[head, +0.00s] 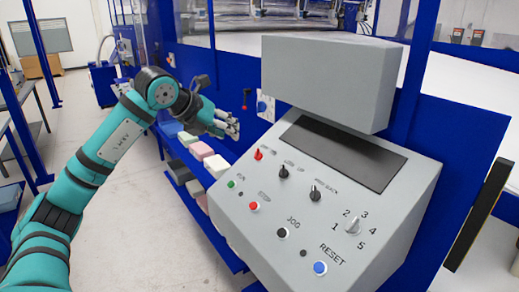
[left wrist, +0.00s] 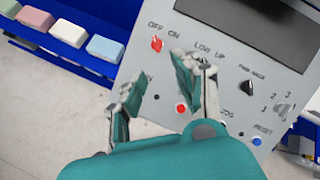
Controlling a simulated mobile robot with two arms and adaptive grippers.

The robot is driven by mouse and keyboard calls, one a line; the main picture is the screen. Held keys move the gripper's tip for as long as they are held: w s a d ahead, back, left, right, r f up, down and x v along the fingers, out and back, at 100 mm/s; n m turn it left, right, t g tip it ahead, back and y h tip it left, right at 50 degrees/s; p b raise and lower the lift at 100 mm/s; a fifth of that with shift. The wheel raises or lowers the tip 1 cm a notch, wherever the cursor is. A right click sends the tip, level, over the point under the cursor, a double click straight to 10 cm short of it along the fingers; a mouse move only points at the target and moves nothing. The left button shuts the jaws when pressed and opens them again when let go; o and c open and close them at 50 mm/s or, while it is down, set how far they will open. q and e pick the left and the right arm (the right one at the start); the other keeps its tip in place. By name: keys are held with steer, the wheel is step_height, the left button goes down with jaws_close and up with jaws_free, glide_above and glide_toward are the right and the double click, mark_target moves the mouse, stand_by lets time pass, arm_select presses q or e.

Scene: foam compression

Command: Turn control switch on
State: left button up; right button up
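The grey control panel (head: 310,215) carries a red switch knob (head: 258,154) at its upper left. In the left wrist view the red knob (left wrist: 156,44) sits by the "OFF ON" lettering, and nothing covers it. My left gripper (head: 232,128) is up and to the left of the knob in the head view. In the left wrist view my left gripper (left wrist: 157,74) has its fingers spread apart with nothing between them. The fingertips point toward the red knob and look apart from it. My right gripper is in neither view.
Black knobs (head: 284,172), a numbered dial (head: 352,226), a red button (head: 254,206) and a blue button (head: 320,268) share the panel. A grey box (head: 330,80) stands above it. Foam blocks (head: 201,151) lie on a blue rack at left. Open floor lies left.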

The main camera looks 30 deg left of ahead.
arm_select(q)
steer(key=p, duration=0.6)
glide_toward(256, 152)
steer(key=x, duration=0.9)
steer(key=shift+w+f, duration=0.1)
jaws_close()
